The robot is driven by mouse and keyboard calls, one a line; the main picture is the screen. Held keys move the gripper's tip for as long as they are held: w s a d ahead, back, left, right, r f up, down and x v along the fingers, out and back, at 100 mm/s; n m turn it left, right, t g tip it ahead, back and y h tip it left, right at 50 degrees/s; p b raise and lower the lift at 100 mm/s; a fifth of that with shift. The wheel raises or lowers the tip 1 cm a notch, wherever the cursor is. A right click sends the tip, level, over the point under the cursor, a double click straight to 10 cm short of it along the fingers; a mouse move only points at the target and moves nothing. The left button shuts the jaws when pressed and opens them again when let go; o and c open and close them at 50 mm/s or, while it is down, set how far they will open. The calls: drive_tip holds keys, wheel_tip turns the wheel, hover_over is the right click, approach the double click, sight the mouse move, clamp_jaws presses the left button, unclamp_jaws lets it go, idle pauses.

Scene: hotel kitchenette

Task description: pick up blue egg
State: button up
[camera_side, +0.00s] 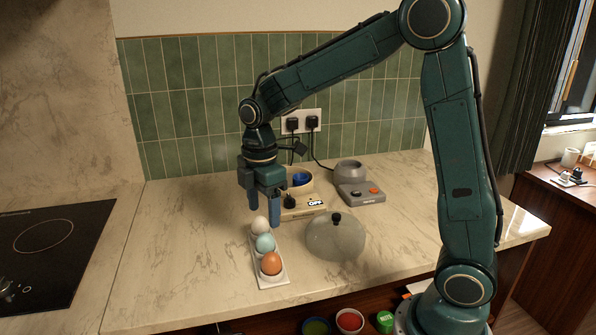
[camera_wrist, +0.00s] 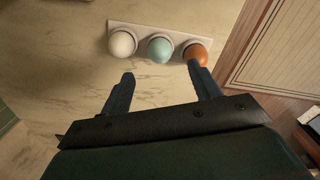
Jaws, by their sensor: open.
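The blue egg (camera_side: 265,243) sits in the middle of a white egg tray (camera_side: 272,281), between a white egg (camera_side: 260,225) and a brown egg (camera_side: 271,263). In the wrist view the blue egg (camera_wrist: 160,49) is beyond my fingertips, with the white egg (camera_wrist: 122,44) to its left and the brown egg (camera_wrist: 196,54) to its right. My gripper (camera_side: 264,215) is open and empty, pointing down above the counter near the white egg's end of the tray. In the wrist view the right finger of my gripper (camera_wrist: 160,70) overlaps the brown egg's lower edge.
A clear domed lid (camera_side: 335,241) with a black knob stands right of the tray. A beige appliance (camera_side: 303,209) marked OFF and a grey one (camera_side: 366,191) stand behind. A black cooktop (camera_side: 48,245) is at left. The counter front-left of the tray is clear.

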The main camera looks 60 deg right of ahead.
sight(265, 234)
drive_tip(key=shift+f, duration=1.25)
drive_tip(key=shift+f, duration=2.6)
drive_tip(key=c, duration=0.7)
